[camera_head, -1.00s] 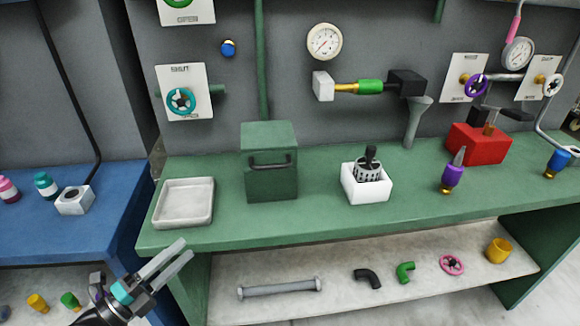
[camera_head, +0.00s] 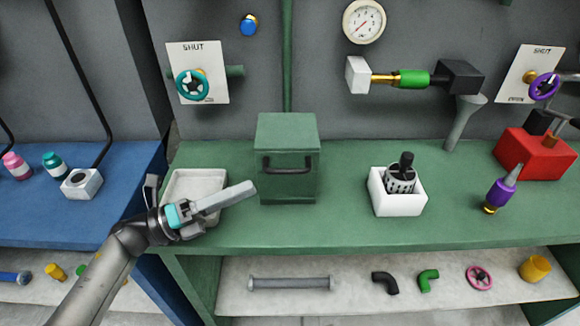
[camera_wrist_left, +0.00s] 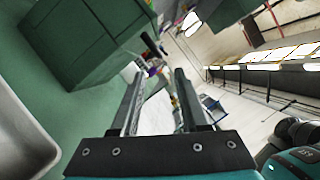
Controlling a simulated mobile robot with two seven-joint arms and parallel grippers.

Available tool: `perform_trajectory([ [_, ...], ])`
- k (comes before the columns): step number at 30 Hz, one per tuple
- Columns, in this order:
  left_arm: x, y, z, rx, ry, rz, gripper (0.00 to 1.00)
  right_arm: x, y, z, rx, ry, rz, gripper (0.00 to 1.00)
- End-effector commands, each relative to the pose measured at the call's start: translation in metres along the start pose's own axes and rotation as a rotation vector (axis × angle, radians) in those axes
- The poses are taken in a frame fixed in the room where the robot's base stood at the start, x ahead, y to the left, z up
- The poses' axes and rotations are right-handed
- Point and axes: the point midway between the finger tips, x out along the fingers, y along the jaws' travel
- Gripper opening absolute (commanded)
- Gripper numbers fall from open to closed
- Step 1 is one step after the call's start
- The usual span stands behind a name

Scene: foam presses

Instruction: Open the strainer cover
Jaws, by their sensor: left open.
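The green box (camera_head: 287,145) stands on the green bench, with a dark bar handle (camera_head: 287,165) across its front. Its lid looks shut. A perforated strainer basket (camera_head: 401,180) with a black knob sits in a white square holder (camera_head: 398,203) to the right. My left gripper (camera_head: 249,190) is over the tray, left of the green box and apart from the handle, fingers pointing right. Its fingers are open and empty in the left wrist view (camera_wrist_left: 158,74), where the green box (camera_wrist_left: 75,45) shows at upper left. My right gripper is not in view.
A pale shallow tray (camera_head: 178,187) lies under my left gripper. A purple-and-gold fitting (camera_head: 499,190) and a red block (camera_head: 533,155) stand farther right. The bench between the green box and the white holder is clear. Pipe parts lie on the lower shelf (camera_head: 345,300).

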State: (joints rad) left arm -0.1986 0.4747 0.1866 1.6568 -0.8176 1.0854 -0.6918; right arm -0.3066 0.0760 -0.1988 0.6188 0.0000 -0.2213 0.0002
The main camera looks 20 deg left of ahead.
Motion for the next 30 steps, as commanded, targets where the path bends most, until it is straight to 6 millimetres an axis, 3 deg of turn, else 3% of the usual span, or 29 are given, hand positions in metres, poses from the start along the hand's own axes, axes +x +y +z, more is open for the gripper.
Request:
perform_trajectory([
  [6, 0.05, -0.002, 0.001, -0.001, -0.002, -0.005, 0.45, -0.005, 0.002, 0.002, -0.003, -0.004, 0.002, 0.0],
  [13, 0.085, 0.0, 0.001, -0.002, -0.002, -0.001, 0.45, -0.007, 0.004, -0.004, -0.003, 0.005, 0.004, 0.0],
  [18, 0.096, 0.0, 0.0, -0.002, -0.001, 0.0, 0.45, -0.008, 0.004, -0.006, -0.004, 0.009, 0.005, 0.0],
  [26, 0.098, 0.001, 0.0, -0.003, -0.001, 0.001, 0.45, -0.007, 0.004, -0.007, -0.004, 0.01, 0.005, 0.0],
  [30, 0.098, 0.001, 0.0, -0.003, -0.001, 0.001, 0.32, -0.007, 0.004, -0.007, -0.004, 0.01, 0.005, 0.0],
])
